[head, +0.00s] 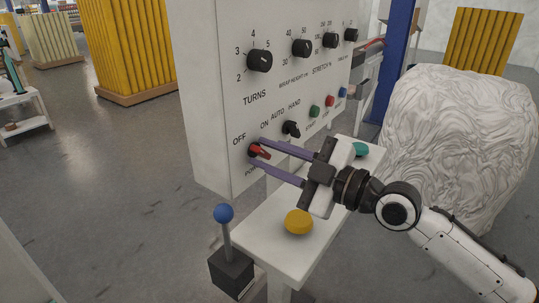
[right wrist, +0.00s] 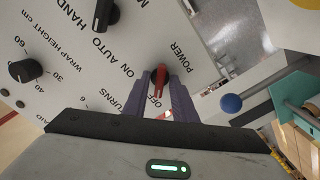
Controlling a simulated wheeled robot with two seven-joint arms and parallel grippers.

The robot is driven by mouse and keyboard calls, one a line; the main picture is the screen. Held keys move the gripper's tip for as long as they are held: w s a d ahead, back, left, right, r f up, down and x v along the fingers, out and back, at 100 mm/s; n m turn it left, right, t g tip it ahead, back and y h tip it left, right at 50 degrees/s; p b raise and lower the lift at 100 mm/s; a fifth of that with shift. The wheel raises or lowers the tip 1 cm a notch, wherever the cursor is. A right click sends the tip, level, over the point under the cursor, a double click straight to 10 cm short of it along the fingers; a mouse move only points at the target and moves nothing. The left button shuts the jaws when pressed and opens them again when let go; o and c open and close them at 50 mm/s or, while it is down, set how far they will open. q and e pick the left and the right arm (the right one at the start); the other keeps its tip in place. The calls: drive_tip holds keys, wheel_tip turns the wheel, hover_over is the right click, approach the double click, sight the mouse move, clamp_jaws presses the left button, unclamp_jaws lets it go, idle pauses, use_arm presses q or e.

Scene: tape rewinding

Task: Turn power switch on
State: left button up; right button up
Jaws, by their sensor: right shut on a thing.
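The power switch (head: 258,151) is a red rotary knob on a dark base, low on the white control panel (head: 215,105), between the OFF and ON labels. In the right wrist view the red knob (right wrist: 160,77) appears to point toward the OFF label. My right gripper (head: 256,154) reaches in from the right, with its two purple fingers on either side of the knob. The gripper is shut on the knob. My left gripper is not in view.
Other black knobs, including the AUTO/HAND selector (head: 291,129), sit close above. A blue-topped joystick (head: 224,213) stands in front. A wrapped load (head: 465,140) is at right.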

drive_tip(key=shift+m, duration=1.2)
drive_tip(key=m, duration=0.2)
drive_tip(key=shift+m, duration=0.3)
drive_tip(key=m, duration=0.2)
drive_tip(key=shift+m, duration=0.4)
drive_tip(key=m+p, duration=0.1)
drive_tip(key=m, duration=0.3)
drive_tip(key=m+p, duration=0.2)
drive_tip(key=m, duration=0.4)
drive_tip(key=shift+p, duration=0.3)
drive_tip(key=shift+f, duration=0.1)
drive_tip(key=o, duration=0.7)
